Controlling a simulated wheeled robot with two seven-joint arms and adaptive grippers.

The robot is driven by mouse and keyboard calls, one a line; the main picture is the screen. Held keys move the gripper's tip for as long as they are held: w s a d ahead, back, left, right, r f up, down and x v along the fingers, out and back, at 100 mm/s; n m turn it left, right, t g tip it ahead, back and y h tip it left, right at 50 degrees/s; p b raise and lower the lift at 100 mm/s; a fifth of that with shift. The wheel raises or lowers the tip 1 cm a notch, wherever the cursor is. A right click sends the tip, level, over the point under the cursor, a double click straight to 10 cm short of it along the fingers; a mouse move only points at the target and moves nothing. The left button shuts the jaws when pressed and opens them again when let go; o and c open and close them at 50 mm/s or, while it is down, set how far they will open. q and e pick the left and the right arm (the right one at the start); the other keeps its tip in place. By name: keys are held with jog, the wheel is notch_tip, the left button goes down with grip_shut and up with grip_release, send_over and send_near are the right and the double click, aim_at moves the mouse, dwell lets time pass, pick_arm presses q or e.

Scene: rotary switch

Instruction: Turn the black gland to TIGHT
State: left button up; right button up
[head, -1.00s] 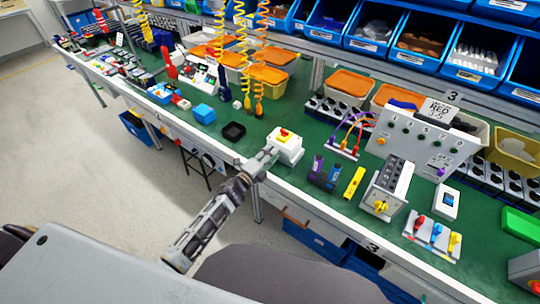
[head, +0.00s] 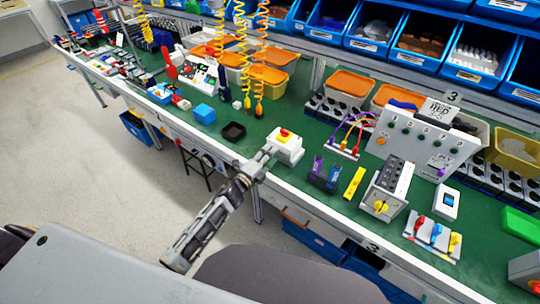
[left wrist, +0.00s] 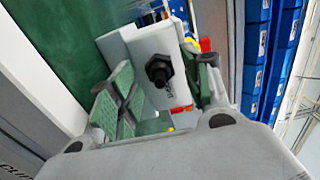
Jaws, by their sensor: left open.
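The black gland (left wrist: 160,70) is a hex nut with a short stem on the face of a white box (left wrist: 153,46) in the left wrist view. Small dark lettering shows on the face below it, too small to read. In the head view the white box (head: 290,152) stands near the bench's front edge, with a red button on yellow on top; the gland is hidden there. My left gripper (head: 266,157) is right at the box's near side. Its fingers (left wrist: 165,92) are open, one on each side of the gland, which sits between them without visible contact. My right gripper is not in view.
A black tray (head: 233,131) lies left of the box. A grey panel with switches (head: 425,138) is further right.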

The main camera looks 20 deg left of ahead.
pick_arm(q)
jog(key=v, duration=1.1)
jog(key=shift+s, duration=0.25)
dwell(0.3)
jog(key=shift+n, duration=0.3)
dwell(0.4)
